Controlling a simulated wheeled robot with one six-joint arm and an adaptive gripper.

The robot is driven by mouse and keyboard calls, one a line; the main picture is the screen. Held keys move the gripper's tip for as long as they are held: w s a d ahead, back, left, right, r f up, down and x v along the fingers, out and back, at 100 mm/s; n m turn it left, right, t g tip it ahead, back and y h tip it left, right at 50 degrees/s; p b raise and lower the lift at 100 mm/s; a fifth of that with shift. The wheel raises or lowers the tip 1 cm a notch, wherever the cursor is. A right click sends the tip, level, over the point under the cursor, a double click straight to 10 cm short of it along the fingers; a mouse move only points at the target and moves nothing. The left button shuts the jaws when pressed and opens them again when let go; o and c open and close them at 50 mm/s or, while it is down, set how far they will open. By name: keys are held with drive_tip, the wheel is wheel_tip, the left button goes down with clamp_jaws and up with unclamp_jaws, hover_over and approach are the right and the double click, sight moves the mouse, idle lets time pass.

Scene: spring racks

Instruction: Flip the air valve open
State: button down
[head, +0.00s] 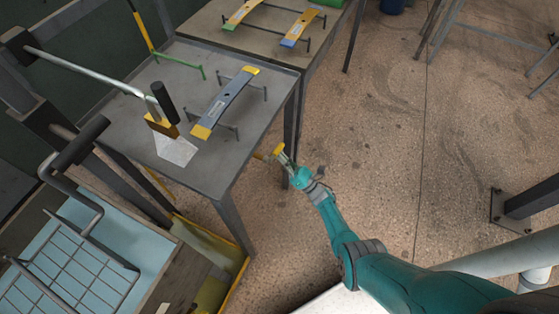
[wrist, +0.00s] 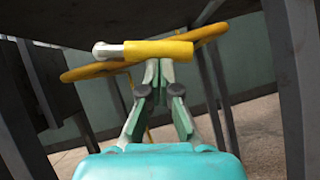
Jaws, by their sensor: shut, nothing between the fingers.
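A yellow lever with a pale metal end (wrist: 150,50) lies across the wrist view just beyond my fingertips; it appears to be the air valve's handle. Its yellow part also shows in the head view (head: 278,149), beside the right edge of the near table. A flat yellow curved piece (wrist: 95,70) passes behind it. My gripper (head: 285,158) is shut and empty, its fingertips together at the lever in the wrist view (wrist: 158,66). Whether they touch it cannot be told. The valve's body is not clearly visible.
The near grey table (head: 185,75) bears a leaf spring (head: 226,101) on a stand and a black-handled bar (head: 164,102). A second table (head: 262,40) with more springs stands behind. A wire basket (head: 75,265) is at lower left. Open floor (head: 390,140) lies right.

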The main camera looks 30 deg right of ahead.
drive_tip(key=shift+w+d+r+n+y, duration=0.2)
drive_tip(key=shift+d+r+n, duration=0.05)
drive_tip(key=shift+r, duration=0.2)
drive_tip(key=shift+w+d+r+n+y, duration=0.15)
drive_tip(key=shift+d+r+n+y, duration=0.1)
drive_tip(key=shift+r, duration=0.3)
